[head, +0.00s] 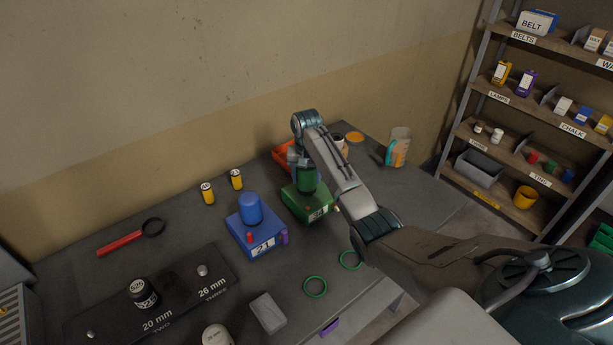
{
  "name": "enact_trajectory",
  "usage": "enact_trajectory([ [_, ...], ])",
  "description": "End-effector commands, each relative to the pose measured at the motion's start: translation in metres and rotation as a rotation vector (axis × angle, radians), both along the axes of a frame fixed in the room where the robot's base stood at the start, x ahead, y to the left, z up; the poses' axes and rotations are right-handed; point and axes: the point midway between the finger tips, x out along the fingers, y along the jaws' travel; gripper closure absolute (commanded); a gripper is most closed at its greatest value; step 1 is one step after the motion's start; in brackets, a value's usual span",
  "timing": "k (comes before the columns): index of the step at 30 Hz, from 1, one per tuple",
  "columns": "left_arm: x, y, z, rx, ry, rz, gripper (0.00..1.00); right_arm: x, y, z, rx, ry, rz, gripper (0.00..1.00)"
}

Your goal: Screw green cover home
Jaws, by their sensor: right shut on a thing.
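The green cover (306,181) is a green cylinder standing upright on the green base block (320,210). My right gripper (299,160) comes down over the cover from above and is shut on it. My right arm link hides part of the cover's right side and of the block. I cannot tell whether there is a gap between the cover and its seat. My left gripper is not in view.
Left of the green block stands a blue block (255,237) with a blue cover (250,208). Behind is an orange object (283,155). Green rings (315,287) lie in front. A black board (185,285) and a red-handled magnifier (120,243) lie left.

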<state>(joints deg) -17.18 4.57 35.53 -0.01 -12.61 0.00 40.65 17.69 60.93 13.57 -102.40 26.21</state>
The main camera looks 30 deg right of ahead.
Motion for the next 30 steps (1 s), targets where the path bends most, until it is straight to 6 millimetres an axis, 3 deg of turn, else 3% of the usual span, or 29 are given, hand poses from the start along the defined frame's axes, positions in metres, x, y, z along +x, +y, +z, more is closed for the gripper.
enact_trajectory([
  [15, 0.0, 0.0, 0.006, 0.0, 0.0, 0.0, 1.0, 0.0, 0.0, -0.002, 0.001, 0.001, -0.018, 0.7],
  [18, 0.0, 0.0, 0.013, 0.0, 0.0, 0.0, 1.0, 0.0, 0.0, 0.0, 0.0, 0.001, -0.11, 0.7],
  [25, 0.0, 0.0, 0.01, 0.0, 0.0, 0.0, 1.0, 0.001, 0.001, -0.003, 0.0, 0.0, -0.416, 0.7],
  [30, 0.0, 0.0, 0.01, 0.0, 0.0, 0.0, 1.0, 0.001, 0.001, -0.003, 0.0, 0.0, -0.541, 0.7],
])
